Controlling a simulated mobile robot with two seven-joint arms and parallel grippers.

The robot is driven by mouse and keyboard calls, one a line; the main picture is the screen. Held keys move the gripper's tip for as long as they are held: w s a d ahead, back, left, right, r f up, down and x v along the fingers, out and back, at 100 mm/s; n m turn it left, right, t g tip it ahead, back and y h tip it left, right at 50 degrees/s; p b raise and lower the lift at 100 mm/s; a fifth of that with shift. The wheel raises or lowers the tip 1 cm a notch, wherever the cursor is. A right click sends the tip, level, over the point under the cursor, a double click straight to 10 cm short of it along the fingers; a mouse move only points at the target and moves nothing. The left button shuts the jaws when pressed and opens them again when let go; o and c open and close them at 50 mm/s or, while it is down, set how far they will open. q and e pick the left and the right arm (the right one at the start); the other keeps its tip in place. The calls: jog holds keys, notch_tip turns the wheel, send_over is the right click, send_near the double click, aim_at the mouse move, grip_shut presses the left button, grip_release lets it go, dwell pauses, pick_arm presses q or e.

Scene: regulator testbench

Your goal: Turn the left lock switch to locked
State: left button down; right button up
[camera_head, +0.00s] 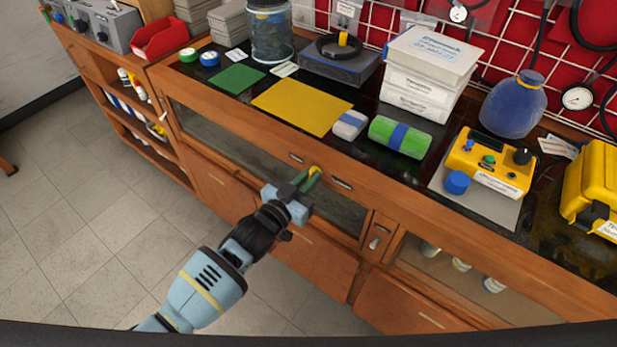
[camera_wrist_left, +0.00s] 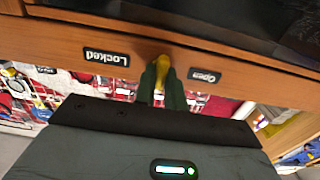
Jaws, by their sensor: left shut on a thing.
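The left lock switch (camera_head: 316,169) is a small yellow handle on the wooden front edge of the bench. It also shows in the left wrist view (camera_wrist_left: 162,63), between a "Locked" label (camera_wrist_left: 107,56) and an "Open" label (camera_wrist_left: 204,75), both upside down there. My left gripper (camera_head: 310,178) is shut on the switch, with its dark green fingers (camera_wrist_left: 161,85) on either side of it. The fingers hide much of the handle, so I cannot tell which label it points to. My right gripper is not in view.
The black bench top carries a yellow mat (camera_head: 300,106), a green roll (camera_head: 400,136), white boxes (camera_head: 425,75) and a yellow tester (camera_head: 490,163). Glass-fronted wooden cabinets lie below the edge. The tiled floor (camera_head: 90,215) at left is clear.

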pick_arm(q)
jog(key=m, duration=0.8)
jog(key=shift+m, duration=0.3)
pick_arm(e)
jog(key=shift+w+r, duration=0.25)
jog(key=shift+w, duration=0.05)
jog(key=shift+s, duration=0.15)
pick_arm(q)
jog(key=c, duration=1.5)
grip_release()
jog(key=shift+o, duration=0.2)
jog(key=shift+s, duration=0.1)
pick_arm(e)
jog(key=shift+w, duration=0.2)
